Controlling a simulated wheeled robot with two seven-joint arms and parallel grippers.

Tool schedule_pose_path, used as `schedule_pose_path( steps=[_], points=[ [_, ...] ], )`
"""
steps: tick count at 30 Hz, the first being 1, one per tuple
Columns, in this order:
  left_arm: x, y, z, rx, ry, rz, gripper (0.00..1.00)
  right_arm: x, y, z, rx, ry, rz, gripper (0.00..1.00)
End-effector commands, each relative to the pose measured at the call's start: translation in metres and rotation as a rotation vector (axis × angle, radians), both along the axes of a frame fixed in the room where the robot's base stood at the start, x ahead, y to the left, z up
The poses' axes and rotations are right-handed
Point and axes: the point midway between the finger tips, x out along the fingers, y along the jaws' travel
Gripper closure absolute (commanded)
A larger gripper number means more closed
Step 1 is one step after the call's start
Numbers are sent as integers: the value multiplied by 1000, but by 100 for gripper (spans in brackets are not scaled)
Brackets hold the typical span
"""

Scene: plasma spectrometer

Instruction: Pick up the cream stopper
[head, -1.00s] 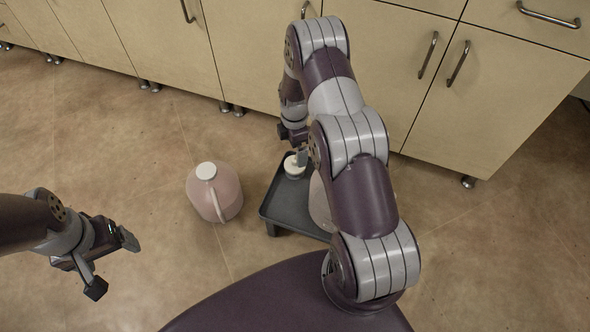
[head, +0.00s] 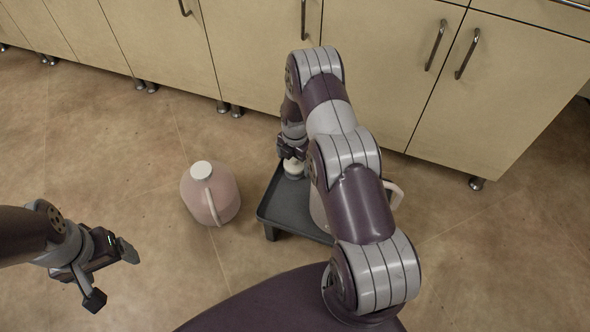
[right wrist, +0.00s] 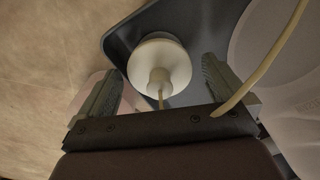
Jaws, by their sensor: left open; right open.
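The cream stopper (right wrist: 158,67) is a round, pale piece with a narrower neck, and a thin cord or tube runs from it. It is at a corner of the dark grey tray (head: 284,211). In the head view the stopper (head: 293,169) is partly covered by my right gripper (head: 291,150). In the right wrist view my right gripper (right wrist: 160,82) is open, with one finger on each side of the stopper; I cannot tell whether they touch it. My left gripper (head: 112,275) is open and empty over the floor at the left.
A pinkish jug with a white cap (head: 211,194) stands on the floor left of the tray. A second pale jug (head: 319,205) on the tray is mostly hidden behind my right arm. Beige cabinets (head: 370,70) line the back.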

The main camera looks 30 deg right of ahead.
Motion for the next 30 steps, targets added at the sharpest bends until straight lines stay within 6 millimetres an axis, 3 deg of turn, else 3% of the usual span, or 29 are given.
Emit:
schedule_pose_path(
  steps=[5, 10, 11, 20, 30],
  points=[
    [0, 0, 1, 0, -1, 0, 16, 1, 0, 1, 0, -2, 0, 0],
    [0, 0, 1, 0, -1, 0, 16, 1, 0, 1, -1, -1, 0, 52],
    [0, 0, 1, 0, -1, 0, 16, 1, 0, 1, -1, -1, 0, 56],
    [0, 0, 7, 0, -1, 0, 16, 1, 0, 10, -1, -3, -1, 56],
    [0, 0, 51, 0, -1, 0, 16, 1, 0, 90, -1, 0, -1, 56]
  ],
)
